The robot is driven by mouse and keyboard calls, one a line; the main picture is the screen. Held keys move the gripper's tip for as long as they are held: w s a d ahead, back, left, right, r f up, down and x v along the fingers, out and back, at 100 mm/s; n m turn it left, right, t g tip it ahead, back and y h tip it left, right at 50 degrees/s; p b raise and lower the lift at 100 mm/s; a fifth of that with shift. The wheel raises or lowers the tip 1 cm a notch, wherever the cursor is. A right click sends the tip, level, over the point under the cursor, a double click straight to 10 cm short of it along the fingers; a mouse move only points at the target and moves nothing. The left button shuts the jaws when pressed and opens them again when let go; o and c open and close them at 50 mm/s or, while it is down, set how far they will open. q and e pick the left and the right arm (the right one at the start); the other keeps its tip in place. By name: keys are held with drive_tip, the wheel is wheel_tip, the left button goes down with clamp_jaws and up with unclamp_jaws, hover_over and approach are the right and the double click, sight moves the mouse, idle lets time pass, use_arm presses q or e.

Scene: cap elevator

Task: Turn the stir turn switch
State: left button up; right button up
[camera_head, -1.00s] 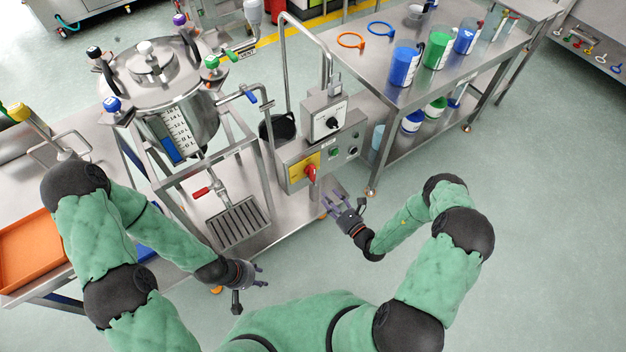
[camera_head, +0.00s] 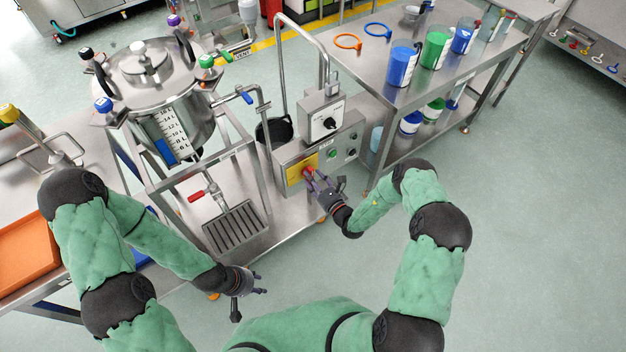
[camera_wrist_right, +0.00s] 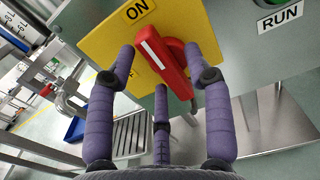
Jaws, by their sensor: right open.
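A red turn switch (camera_head: 307,171) sits on a yellow plate (camera_head: 294,175) on the front of the grey control box. In the right wrist view the red handle (camera_wrist_right: 165,70) stands tilted, with a white stripe, below the word ON. My right gripper (camera_head: 314,180) is open at this switch. In the right wrist view its purple fingers (camera_wrist_right: 160,66) lie around the handle, one on each side and one below; I cannot tell whether they touch it. A black knob (camera_head: 330,123) is on the upper box. My left gripper (camera_head: 260,282) is open and empty, low near the stand.
Green and black buttons (camera_head: 333,155) are right of the switch; a RUN label (camera_wrist_right: 281,17) is there too. A steel vessel (camera_head: 150,75) stands left, above a drain grate (camera_head: 233,228). The floor at right is clear.

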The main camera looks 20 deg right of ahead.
clamp_jaws()
drive_tip(key=shift+n, duration=0.3)
drive_tip(key=shift+s+a+f+n+p, duration=0.1)
drive_tip(key=shift+f+n+p, duration=0.25)
drive_tip(key=shift+n, duration=2.5)
drive_tip(key=shift+w+a+f+n+p, duration=0.15)
drive_tip(key=shift+n+p, duration=0.3)
drive_tip(key=shift+n, duration=2.45)
drive_tip(key=shift+s+f+n+p, duration=0.15)
drive_tip(key=shift+f+n+p, duration=0.2)
drive_tip(key=shift+n, duration=2.5)
